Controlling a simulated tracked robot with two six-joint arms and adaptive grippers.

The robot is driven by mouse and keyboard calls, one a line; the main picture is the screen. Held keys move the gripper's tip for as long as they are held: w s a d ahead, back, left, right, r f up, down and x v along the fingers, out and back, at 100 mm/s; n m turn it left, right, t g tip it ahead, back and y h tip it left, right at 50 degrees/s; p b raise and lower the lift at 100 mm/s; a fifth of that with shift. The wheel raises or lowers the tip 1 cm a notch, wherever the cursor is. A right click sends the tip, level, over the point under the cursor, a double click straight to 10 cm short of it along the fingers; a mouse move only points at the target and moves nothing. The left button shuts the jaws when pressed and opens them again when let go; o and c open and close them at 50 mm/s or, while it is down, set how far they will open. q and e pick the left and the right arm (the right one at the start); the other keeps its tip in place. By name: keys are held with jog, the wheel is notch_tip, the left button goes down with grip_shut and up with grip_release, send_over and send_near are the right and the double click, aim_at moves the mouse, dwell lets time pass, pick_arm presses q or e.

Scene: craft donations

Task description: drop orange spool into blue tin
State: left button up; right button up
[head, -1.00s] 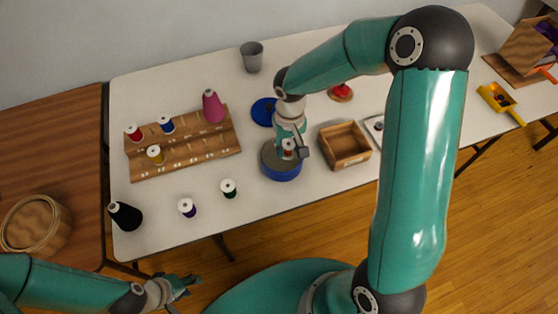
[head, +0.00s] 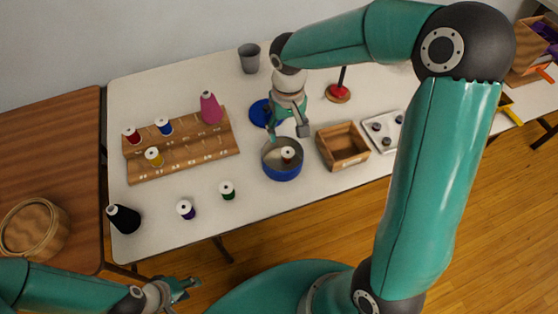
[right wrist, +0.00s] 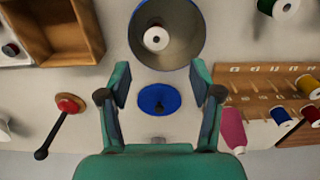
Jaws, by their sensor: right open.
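The blue tin (head: 283,174) stands open on the white table; its grey inside shows in the right wrist view (right wrist: 185,55). A spool with a white top (head: 288,153) stands inside the tin, and it also shows in the right wrist view (right wrist: 156,38). Its body is shaded, so its orange colour is hard to confirm. My right gripper (head: 288,131) is open and empty, above and behind the tin, with both fingers (right wrist: 159,90) apart and clear of the spool. My left gripper (head: 188,286) is low at the front left, away from the table things; its opening is unclear.
A blue lid (head: 260,113) lies behind the tin. A wooden box (head: 342,157) is right of it. A spool rack (head: 190,160) stands left, with purple (head: 186,209), green (head: 227,190) and black (head: 124,219) thread in front. A grey cup (head: 250,58) stands at the back.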

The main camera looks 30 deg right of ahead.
jog(key=shift+r, duration=2.15)
